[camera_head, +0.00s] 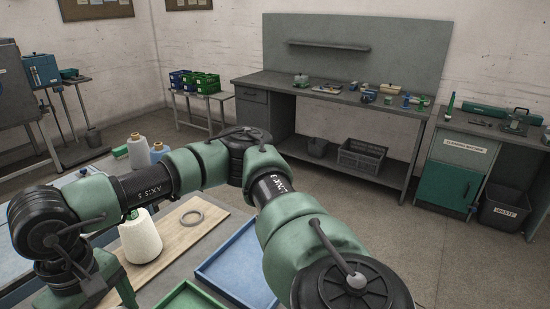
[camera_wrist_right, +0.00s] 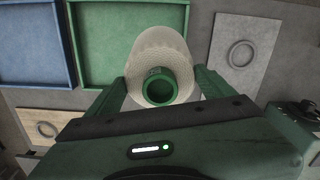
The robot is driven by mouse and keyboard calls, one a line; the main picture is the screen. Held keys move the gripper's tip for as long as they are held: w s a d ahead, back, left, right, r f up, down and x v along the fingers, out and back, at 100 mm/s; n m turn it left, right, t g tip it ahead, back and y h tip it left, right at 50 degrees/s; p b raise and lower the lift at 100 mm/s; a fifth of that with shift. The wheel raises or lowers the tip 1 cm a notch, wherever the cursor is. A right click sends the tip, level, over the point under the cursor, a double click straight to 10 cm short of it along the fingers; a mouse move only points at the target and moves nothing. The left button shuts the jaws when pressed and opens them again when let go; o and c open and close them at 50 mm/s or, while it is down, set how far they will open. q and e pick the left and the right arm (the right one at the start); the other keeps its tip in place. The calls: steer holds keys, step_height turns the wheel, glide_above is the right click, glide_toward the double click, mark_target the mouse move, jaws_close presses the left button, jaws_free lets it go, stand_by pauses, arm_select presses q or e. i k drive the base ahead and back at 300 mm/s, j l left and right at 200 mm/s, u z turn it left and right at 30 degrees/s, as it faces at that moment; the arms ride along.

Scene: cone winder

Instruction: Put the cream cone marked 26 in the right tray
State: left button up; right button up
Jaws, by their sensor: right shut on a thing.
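In the right wrist view my right gripper (camera_wrist_right: 160,82) is shut on a cream cone (camera_wrist_right: 155,45) with a dark green tube end facing the camera. No number is readable on it. The held cone overlaps the right edge of a green tray (camera_wrist_right: 100,35); its height above the table cannot be told. A blue tray (camera_wrist_right: 30,45) lies left of the green one. The head view shows the blue tray (camera_head: 243,265) right of the green tray (camera_head: 188,299); both look empty where visible. My left gripper is out of view.
The wooden board (camera_head: 215,215) carries a grey ring (camera_head: 192,217). A grey board (camera_wrist_right: 225,75) with a ring lies right of the held cone. A cream cone (camera_head: 137,153) and a bluish cone (camera_head: 158,151) stand farther back. My arm crosses above the table.

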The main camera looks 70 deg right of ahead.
mark_target(259, 262)
steer(key=l+z, duration=0.15)
steer(key=z, duration=0.2)
steer(key=l+z, duration=0.2)
steer(key=z, duration=0.15)
steer(key=l+z, duration=0.15)
steer(key=z, duration=0.2)
steer(key=i+l, duration=0.2)
steer(key=l, duration=0.25)
